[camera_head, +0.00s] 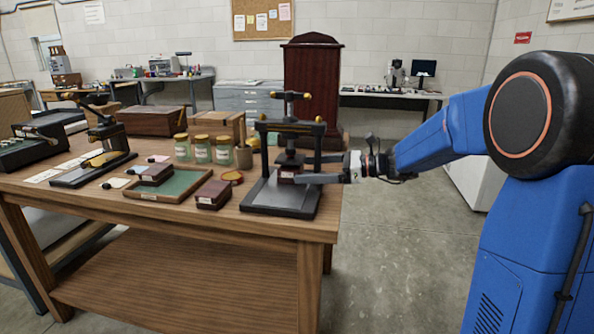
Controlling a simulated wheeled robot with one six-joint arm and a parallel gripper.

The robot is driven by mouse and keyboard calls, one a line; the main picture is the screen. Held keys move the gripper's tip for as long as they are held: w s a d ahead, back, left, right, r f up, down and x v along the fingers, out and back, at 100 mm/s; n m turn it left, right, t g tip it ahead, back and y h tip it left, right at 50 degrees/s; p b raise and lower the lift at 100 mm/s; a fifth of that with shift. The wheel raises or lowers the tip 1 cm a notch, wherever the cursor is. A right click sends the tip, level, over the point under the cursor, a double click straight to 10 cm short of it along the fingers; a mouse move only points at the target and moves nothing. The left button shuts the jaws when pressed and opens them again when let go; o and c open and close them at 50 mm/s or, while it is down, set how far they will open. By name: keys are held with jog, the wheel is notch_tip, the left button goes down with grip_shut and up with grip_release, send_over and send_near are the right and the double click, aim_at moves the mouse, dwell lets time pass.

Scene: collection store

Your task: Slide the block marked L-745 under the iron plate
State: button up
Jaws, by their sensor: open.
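A black iron press (285,200) stands at the right end of the wooden table. Its iron plate (290,157) hangs beneath the screw and crossbar. A dark red block (287,173) with a pale label sits on the press bed, below the plate; the label is too small to read. My gripper (296,171) reaches in from the right, its fingers open around or beside this block; contact is unclear. A second dark red labelled block (213,195) lies on the table left of the press. I cannot tell which is L-745.
Several glass jars (201,150), a brown cup (243,158) and a small red-brown dish (232,178) stand behind the loose block. Another black press (100,160) and wooden boxes (152,121) fill the left side. Open floor (395,260) lies right of the table.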

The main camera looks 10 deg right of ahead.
jog(key=v, duration=1.1)
jog(key=shift+d, duration=0.25)
jog(key=shift+s+d, duration=0.1)
